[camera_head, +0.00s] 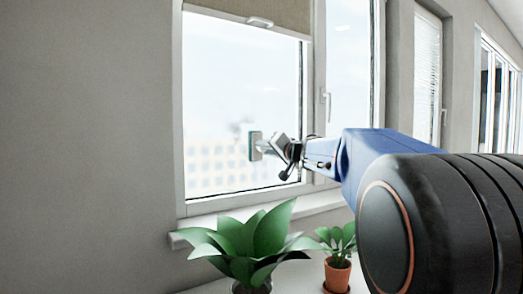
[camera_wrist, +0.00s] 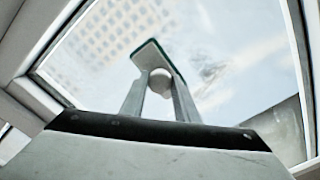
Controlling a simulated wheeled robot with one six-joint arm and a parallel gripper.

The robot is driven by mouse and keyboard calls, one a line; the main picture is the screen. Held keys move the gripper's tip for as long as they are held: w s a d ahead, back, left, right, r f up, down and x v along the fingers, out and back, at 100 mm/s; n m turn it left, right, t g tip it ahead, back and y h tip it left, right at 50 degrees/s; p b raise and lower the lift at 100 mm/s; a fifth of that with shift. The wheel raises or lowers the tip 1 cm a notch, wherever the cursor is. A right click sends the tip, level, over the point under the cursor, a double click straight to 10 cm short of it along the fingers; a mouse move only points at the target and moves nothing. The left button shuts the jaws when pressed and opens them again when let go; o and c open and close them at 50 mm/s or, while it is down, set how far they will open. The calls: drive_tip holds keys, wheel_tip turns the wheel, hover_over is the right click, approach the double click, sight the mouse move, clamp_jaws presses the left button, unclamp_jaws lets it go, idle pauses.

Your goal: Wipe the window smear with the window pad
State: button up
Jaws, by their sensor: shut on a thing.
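My gripper (camera_head: 287,149) is shut on the window pad (camera_head: 255,146) and holds it up in front of the left window pane. In the wrist view the two fingers of my gripper (camera_wrist: 160,92) grip a pale rounded knob behind the flat pad (camera_wrist: 147,52), which has a green edge. I cannot tell whether the pad touches the glass. The window smear (camera_wrist: 208,72) shows in the wrist view as a faint greyish patch on the glass, just right of the pad. In the head view only a faint haze is visible on the pane.
The window frame (camera_head: 178,120) borders the pane, with a roller blind (camera_head: 262,12) at its top. A large leafy plant (camera_head: 250,245) and a small potted plant (camera_head: 337,272) stand below the sill (camera_head: 215,222). A second window pane with a handle (camera_head: 325,105) is to the right.

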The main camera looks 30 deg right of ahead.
drive_tip(key=shift+s+a+r, duration=0.1)
drive_tip(key=shift+a+r, duration=1)
drive_tip(key=shift+a, duration=5.45)
drive_tip(key=shift+d+r, duration=0.6)
drive_tip(key=shift+d, duration=0.35)
drive_tip(key=shift+d+r, duration=0.55)
drive_tip(key=shift+d, duration=0.35)
drive_tip(key=shift+d, duration=5.15)
drive_tip(key=shift+a+r, duration=0.6)
drive_tip(key=shift+a, duration=0.3)
drive_tip(key=shift+a+r, duration=0.55)
drive_tip(key=shift+a, duration=0.35)
